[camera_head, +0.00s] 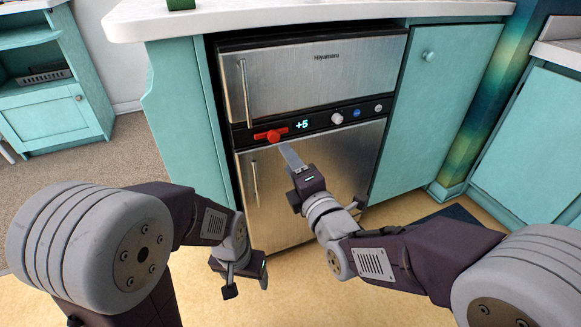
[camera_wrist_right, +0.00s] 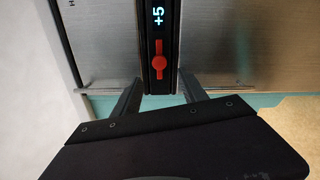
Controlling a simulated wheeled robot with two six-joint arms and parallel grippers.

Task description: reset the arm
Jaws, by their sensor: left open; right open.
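My right arm (camera_head: 400,255) reaches in from the right toward the fridge front. Its gripper (camera_head: 290,155) points at the control strip, near the red lever (camera_head: 270,135), with a gap in between. In the right wrist view the right gripper (camera_wrist_right: 160,92) is open and empty, its two fingers apart on either side of the dark strip. The red lever (camera_wrist_right: 159,62) lies just beyond the fingertips there. My left arm (camera_head: 190,215) comes in from the left. Its gripper (camera_head: 240,288) hangs low over the floor, open, with nothing seen in it.
The floor (camera_head: 300,290) in front is clear.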

